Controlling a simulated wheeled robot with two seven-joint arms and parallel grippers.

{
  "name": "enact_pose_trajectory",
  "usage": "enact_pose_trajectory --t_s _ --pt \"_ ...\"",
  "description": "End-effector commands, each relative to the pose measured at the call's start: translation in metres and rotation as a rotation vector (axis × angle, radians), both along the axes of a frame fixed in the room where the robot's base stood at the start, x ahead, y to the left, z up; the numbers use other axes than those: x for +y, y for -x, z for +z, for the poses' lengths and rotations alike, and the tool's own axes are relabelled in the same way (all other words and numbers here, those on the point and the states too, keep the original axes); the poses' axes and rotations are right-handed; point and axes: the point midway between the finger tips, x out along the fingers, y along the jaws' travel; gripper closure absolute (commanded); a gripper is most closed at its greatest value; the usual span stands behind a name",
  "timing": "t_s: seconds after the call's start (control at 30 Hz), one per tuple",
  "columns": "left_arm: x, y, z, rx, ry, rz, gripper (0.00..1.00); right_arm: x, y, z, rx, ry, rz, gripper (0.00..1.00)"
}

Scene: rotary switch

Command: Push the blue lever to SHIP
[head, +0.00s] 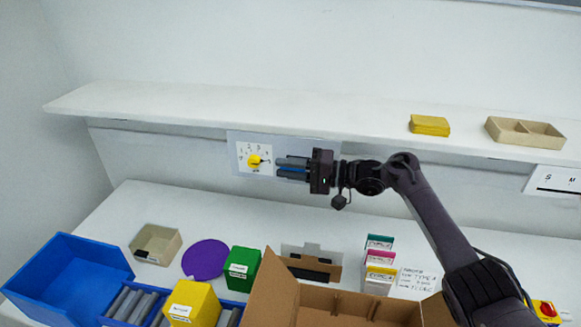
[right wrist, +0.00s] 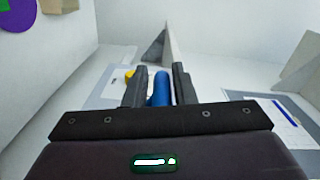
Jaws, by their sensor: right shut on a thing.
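A pale panel (head: 234,138) is fixed to the wall below the shelf. It carries a white dial with a yellow knob (head: 255,160), which also shows in the right wrist view (right wrist: 130,73). My right gripper (head: 278,168) is at the panel, just right of the dial. Its fingers are shut on the blue lever (right wrist: 161,88), a rounded blue bar seen between them in the right wrist view. In the head view my fingers hide most of the lever and the panel's right part. I cannot read the word SHIP anywhere. My left gripper is out of view.
A long white shelf (head: 225,108) runs above the panel, with a yellow box (head: 430,125) and a beige tray (head: 512,126). On the table below stand a blue bin (head: 75,268), a green box (head: 243,268) and an open cardboard box (head: 272,297).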

Motion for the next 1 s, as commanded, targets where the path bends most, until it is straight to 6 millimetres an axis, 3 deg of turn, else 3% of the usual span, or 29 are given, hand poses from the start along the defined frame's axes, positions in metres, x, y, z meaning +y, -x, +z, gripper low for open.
enact_pose_trajectory --t_s 0.03,0.47,0.5,0.63,1.0 --pt "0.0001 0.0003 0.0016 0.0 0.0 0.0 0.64 -0.0024 -0.0046 0.0091 -0.011 -0.009 -0.012 1.0" --pt "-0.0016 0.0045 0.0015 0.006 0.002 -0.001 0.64 -0.0031 -0.0051 0.0107 -0.005 -0.013 -0.013 1.0" --pt "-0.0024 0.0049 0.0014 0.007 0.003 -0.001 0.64 -0.0031 -0.0051 0.0108 -0.005 -0.014 -0.012 0.74" --pt "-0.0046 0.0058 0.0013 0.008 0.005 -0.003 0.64 -0.003 -0.005 0.0106 -0.005 -0.013 -0.013 0.57" --pt "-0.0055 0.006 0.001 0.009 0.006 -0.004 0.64 -0.002 -0.0033 0.0058 0.004 -0.008 -0.009 0.56"
